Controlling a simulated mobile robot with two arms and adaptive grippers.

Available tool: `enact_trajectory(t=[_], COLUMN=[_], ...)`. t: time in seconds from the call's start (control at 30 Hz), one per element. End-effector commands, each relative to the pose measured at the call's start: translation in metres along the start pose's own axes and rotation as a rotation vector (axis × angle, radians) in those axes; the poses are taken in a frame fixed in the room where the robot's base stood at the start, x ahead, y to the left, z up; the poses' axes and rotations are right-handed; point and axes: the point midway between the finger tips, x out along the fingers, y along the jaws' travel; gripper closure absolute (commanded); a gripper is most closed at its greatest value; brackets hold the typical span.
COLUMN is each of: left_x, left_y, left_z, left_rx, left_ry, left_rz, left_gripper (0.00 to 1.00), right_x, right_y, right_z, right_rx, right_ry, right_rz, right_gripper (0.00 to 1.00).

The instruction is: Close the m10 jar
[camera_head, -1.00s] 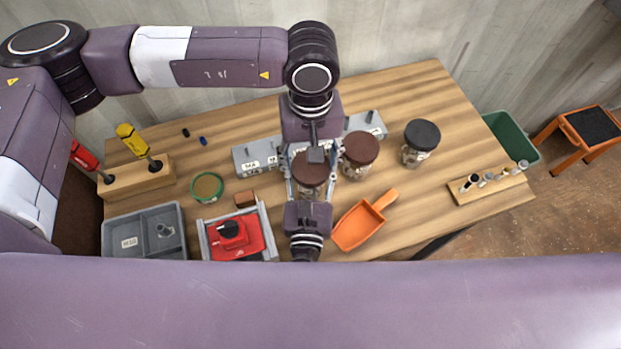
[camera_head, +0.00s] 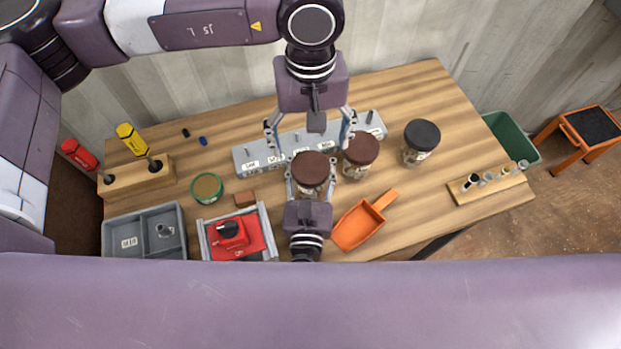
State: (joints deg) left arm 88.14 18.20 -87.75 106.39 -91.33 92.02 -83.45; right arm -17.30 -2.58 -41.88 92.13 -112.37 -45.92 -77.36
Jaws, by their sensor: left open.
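A glass jar with a brown lid (camera_head: 311,168) stands near the table's front middle, with the lid seated on top. My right gripper (camera_head: 310,187) comes from the front, with its fingers on either side of this jar's body and seemingly touching it. My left gripper (camera_head: 311,128) is open and empty, above and behind the jar, its fingers spread apart. A second brown-lidded jar (camera_head: 360,150) stands just to the right, and a black-lidded jar (camera_head: 421,137) stands farther right. I cannot read which jar is labelled M10.
A grey peg block (camera_head: 260,160) lies behind the jars. An orange scoop (camera_head: 362,222), a red device (camera_head: 240,240), a green round tin (camera_head: 207,188) and a grey bin (camera_head: 122,240) lie around. A rack of small pieces (camera_head: 490,184) is at the right. The table's back right is clear.

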Motion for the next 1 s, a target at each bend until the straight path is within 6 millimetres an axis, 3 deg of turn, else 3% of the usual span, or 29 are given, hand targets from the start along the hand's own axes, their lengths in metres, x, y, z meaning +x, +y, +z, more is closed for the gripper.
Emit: enact_trajectory(t=[0.1, 0.23, 0.63, 0.67, 0.93, 1.0], left_x=[-0.023, -0.039, -0.048, -0.048, -0.048, -0.048], left_y=[0.000, 0.000, 0.000, 0.000, 0.000, 0.000], left_z=[0.000, 0.000, 0.000, 0.000, 0.000, 0.000], left_rx=[0.000, 0.000, 0.000, 0.000, 0.000, 0.000], left_ry=[0.002, 0.001, 0.000, 0.000, 0.000, 0.000], left_rz=[0.001, 0.000, -0.001, -0.001, -0.001, -0.001], left_gripper=[0.23, 0.23, 0.23, 0.23, 0.23, 0.23], right_x=[0.000, 0.000, 0.000, 0.000, 0.000, 0.000], right_y=[0.000, 0.000, 0.000, 0.000, 0.000, 0.000], right_z=[0.000, 0.000, 0.001, 0.001, 0.000, 0.000], right_rx=[0.000, 0.000, 0.000, 0.000, 0.000, 0.000], right_ry=[-0.001, -0.001, -0.001, -0.001, -0.001, 0.000], right_rz=[0.000, 0.000, 0.000, 0.000, 0.000, 0.000], right_gripper=[1.00, 1.00, 1.00, 0.66, 0.36, 0.33])
